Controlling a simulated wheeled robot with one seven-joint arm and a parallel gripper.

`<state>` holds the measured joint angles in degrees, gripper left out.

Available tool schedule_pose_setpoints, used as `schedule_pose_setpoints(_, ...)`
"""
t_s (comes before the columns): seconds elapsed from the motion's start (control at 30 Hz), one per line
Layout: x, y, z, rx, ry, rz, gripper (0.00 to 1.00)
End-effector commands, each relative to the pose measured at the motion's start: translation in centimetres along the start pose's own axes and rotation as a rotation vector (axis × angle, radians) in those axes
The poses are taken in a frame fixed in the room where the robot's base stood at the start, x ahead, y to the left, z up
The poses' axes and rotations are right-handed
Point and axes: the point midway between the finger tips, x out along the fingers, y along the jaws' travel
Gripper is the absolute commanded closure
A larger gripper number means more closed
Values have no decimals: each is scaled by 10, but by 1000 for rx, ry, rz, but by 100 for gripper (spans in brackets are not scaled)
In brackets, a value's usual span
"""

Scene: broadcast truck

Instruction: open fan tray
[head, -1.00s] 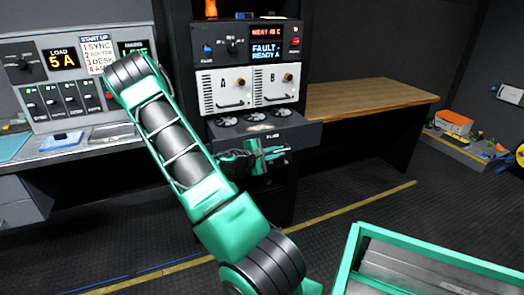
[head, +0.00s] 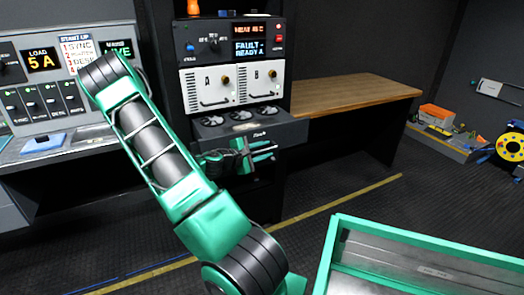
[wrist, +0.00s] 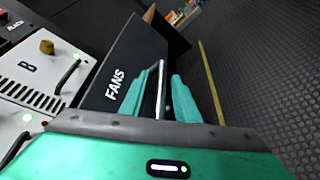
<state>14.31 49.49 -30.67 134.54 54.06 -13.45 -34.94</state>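The fan tray (head: 290,132) is a dark drawer under the two white modules in the rack. It stands out from the rack, with several round fans (head: 240,115) showing on top. Its front, marked FANS (wrist: 115,88), also shows in the wrist view. A pale bar handle (wrist: 160,92) stands off that front. My gripper (head: 262,150) is at the tray front, below its top edge. In the wrist view its two green fingers (wrist: 167,90) are apart, with the handle between them. The handle lies close to the left finger, and a gap shows on the right.
White modules A (head: 207,90) and B (head: 258,82) with handles sit above the tray. A wooden bench (head: 350,93) is to the right, a control desk (head: 60,150) to the left. A green-framed metal bin (head: 425,265) is at lower right. Open floor lies between.

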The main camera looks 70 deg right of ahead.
Motion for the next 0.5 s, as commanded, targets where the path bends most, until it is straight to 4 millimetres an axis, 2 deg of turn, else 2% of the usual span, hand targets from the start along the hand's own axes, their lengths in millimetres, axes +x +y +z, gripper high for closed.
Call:
schedule_pose_setpoints(0.2, -16, 0, -1, 0, 2, 0, 71)
schedule_pose_setpoints(0.5, -70, 0, -2, -1, 3, 1, 71)
